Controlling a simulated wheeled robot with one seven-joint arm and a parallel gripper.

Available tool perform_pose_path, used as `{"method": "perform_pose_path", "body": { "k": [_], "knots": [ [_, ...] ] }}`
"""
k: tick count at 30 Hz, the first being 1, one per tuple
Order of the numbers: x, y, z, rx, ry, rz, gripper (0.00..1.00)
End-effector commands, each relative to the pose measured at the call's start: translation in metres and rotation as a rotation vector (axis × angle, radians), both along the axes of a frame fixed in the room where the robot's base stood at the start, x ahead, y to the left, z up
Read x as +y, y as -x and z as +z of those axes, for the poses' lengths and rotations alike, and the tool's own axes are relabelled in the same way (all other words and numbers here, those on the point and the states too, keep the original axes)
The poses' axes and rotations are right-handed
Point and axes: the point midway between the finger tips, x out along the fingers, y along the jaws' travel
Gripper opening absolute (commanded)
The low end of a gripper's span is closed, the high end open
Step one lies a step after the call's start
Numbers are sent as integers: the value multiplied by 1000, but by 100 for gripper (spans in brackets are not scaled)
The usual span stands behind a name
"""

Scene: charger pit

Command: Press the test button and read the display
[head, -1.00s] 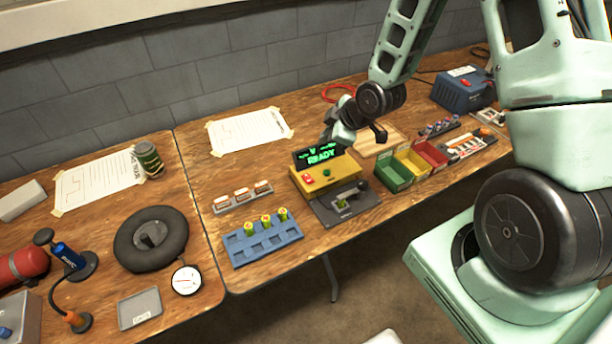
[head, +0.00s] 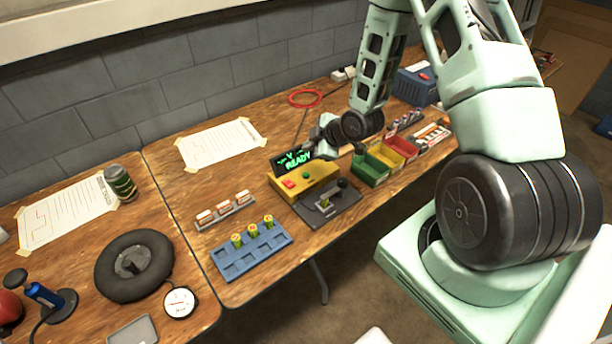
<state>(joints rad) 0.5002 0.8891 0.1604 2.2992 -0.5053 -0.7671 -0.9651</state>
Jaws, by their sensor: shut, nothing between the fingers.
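A yellow tester box (head: 318,186) stands on the right-hand table, with a red button (head: 289,184) and a green button (head: 306,175) on top. I cannot read which is the test button. Its dark display (head: 292,160) shows green "READY" with a smaller, unclear line above. In front is a dark base (head: 318,210) with a cradle and a black-knobbed lever (head: 342,183); something small and greenish sits in the cradle. My gripper (head: 357,149) is shut and empty, above the table just right of and behind the tester, apart from the buttons. My wrist partly hides it.
A blue battery tray (head: 226,268) with several green-yellow cells lies in front of the tester. Green (head: 369,170), yellow and red bins stand to its right. A small rack (head: 225,212), a taped sheet (head: 220,143) and a red ring (head: 305,98) lie around it.

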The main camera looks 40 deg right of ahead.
Motion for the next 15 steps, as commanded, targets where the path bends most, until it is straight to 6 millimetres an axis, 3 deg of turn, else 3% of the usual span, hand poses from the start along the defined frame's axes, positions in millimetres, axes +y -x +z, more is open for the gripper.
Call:
{"method": "perform_pose_path", "body": {
  "k": [15],
  "knots": [
    [0, 0, -71, 0, -1, -1, 0]
  ]
}}
